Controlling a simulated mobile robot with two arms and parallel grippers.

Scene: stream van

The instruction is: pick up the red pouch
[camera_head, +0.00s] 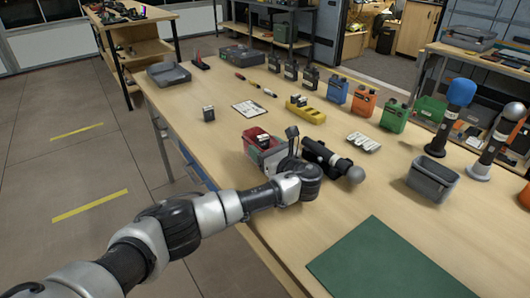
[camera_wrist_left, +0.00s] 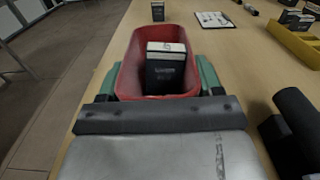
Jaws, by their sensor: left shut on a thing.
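My right gripper is not in view.
A black microphone (camera_head: 325,157) lies just right of my left gripper. A grey bin (camera_head: 432,181) and upright microphones stand farther right. A yellow tray (camera_head: 306,112), a clipboard (camera_head: 249,108) and a small black box (camera_head: 208,114) lie beyond. A green mat (camera_head: 385,262) covers the near right.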

